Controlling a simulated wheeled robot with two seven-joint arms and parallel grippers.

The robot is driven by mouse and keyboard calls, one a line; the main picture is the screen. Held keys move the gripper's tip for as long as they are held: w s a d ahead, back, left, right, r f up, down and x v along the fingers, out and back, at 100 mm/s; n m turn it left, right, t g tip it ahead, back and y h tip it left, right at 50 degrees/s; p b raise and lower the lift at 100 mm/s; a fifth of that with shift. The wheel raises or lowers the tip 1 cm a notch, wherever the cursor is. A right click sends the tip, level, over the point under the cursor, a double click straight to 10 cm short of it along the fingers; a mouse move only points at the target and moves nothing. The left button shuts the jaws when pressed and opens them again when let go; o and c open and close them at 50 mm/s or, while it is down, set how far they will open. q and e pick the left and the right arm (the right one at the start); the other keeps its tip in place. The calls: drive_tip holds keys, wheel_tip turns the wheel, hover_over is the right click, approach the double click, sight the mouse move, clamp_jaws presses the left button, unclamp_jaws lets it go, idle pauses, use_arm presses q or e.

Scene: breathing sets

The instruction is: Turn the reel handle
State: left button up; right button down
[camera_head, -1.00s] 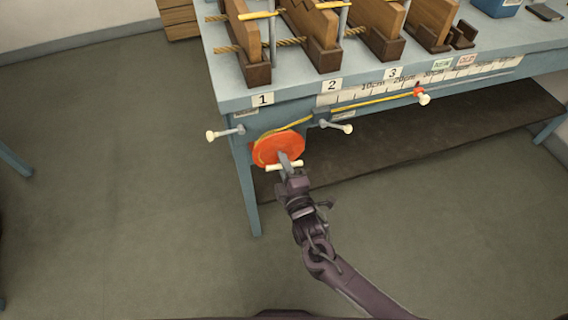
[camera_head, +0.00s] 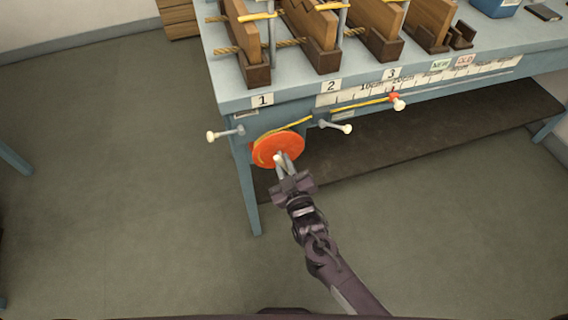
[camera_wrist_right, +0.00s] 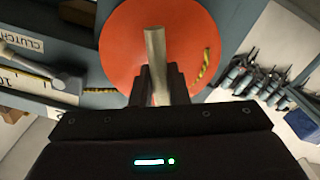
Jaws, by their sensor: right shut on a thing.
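The orange reel (camera_head: 264,151) is mounted on the front of the blue workbench, near its left leg. A yellow rope runs from it to the right along the bench edge. My right gripper (camera_head: 283,168) is shut on the reel handle (camera_head: 279,159), in front of the reel. In the right wrist view the reel (camera_wrist_right: 195,30) fills the top middle, and the handle (camera_wrist_right: 155,48) is a pale rod standing between the two dark fingers of the gripper (camera_wrist_right: 158,85). My left gripper is not in view.
White-knobbed levers stick out left (camera_head: 225,134) and right (camera_head: 336,126) of the reel. An orange marker (camera_head: 394,97) sits on the rope beside a ruler scale (camera_head: 430,80). Wooden boards in holders stand on the bench. The floor in front is clear.

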drive_tip(key=m, duration=0.5)
drive_tip(key=shift+s+f, duration=0.1)
drive_tip(key=shift+f, duration=0.1)
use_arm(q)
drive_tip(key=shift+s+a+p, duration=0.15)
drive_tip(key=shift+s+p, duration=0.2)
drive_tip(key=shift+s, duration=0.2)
use_arm(e)
drive_tip(key=shift+m, duration=1.1)
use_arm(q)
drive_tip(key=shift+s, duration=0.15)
use_arm(e)
drive_tip(key=c, duration=1.6)
unclamp_jaws()
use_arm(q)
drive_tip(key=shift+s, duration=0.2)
use_arm(e)
drive_tip(key=o, duration=0.8)
drive_tip(key=shift+r, duration=0.15)
drive_tip(key=shift+c, duration=0.2)
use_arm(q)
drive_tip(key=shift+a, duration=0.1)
use_arm(e)
drive_tip(key=v, duration=0.7)
drive_tip(key=shift+s, duration=0.3)
drive_tip(key=shift+d, duration=0.1)
